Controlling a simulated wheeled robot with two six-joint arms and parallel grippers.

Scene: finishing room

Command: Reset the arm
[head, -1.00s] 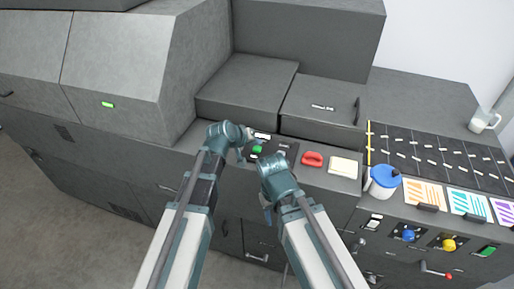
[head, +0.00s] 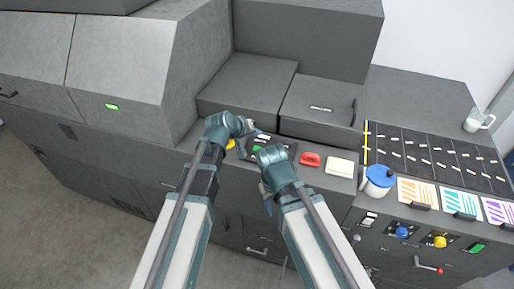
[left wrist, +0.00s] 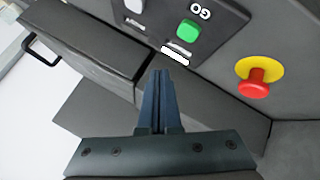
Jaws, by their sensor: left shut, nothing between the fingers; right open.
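My left gripper (head: 250,131) is shut and empty over the control panel on the machine's front ledge. In the left wrist view its closed fingers (left wrist: 159,100) point toward the panel, with a green button (left wrist: 187,30) marked GO beyond the tips. A red mushroom button on a yellow base (left wrist: 255,85) is to their right. In the head view the green button (head: 257,149) shows between the two grippers, and a bit of the yellow base (head: 231,144) shows beside the left wrist. My right gripper (head: 267,203) is lower, in front of the ledge, its fingers pointing down and partly hidden. It holds nothing visible.
Right along the ledge are a red object (head: 309,160), a pale pad (head: 340,167) and a blue-lidded white pot (head: 378,181). Colour-striped cards (head: 417,191) lie farther right, and a mug (head: 476,122) stands at the back right. Grey machine housings rise behind the ledge.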

